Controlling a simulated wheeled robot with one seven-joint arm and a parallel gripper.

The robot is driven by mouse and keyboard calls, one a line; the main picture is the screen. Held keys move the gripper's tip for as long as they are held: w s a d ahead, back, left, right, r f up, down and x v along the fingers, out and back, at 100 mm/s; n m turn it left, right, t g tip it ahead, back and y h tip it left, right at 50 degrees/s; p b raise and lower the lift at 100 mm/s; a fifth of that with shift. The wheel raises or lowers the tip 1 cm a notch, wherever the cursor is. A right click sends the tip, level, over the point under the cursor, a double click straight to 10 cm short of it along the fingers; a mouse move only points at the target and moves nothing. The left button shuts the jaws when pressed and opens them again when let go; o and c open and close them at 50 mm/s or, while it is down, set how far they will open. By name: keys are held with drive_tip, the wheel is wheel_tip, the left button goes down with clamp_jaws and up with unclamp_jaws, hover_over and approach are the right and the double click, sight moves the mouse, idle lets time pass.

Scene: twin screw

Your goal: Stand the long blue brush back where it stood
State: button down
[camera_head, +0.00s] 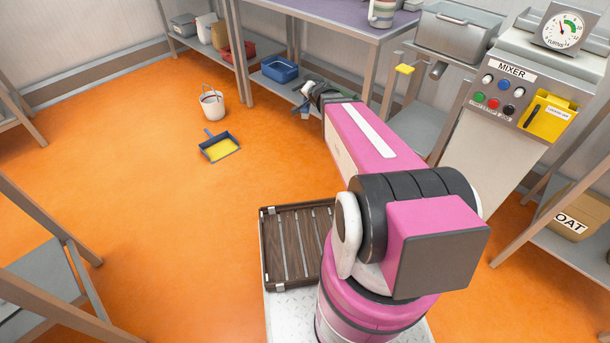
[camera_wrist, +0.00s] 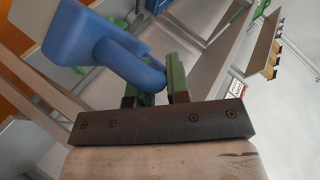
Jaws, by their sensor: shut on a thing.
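The long blue brush shows in the wrist view as a thick blue handle (camera_wrist: 128,58) that widens into a broad blue part at the upper left. My gripper (camera_wrist: 160,84) has its green fingers closed around the handle's rounded end. The brush's far end runs out of the wrist view, so I cannot see its bristles. In the head view my gripper (camera_head: 308,96) is at the far end of my pink arm, in front of the metal table. The brush is mostly hidden or too small to make out there.
A blue and yellow dustpan (camera_head: 219,148) and a white bucket (camera_head: 212,104) are on the orange floor. A blue tub (camera_head: 280,69) sits on the table's lower shelf. The purple-topped table (camera_head: 335,17) and the mixer (camera_head: 510,100) stand near my arm.

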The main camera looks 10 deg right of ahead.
drive_tip(key=w+a+f+n+g+y, duration=0.1)
drive_tip(key=a+f+n+g+y, duration=0.2)
drive_tip(key=f, duration=1.2)
drive_tip(key=w+a+f+n+g+y, duration=0.1)
drive_tip(key=w+f+n+g+y, duration=0.2)
drive_tip(key=f, duration=1.1)
drive_tip(key=a+f+n+g+y, duration=0.25)
drive_tip(key=f+n, duration=0.25)
drive_tip(key=f, duration=1)
drive_tip(key=shift+t, duration=0.25)
drive_tip(key=shift+w+d+f, duration=1.35)
drive_tip(key=shift+w+f, duration=0.1)
drive_tip(key=shift+f, duration=0.35)
drive_tip(key=shift+w+d+f, duration=1.35)
drive_tip(key=shift+w+f, duration=0.05)
drive_tip(key=shift+f, duration=0.4)
drive_tip(key=shift+w+d+f, duration=1.35)
drive_tip(key=shift+w+f, duration=0.1)
drive_tip(key=shift+f, duration=0.35)
drive_tip(key=shift+f, duration=0.1)
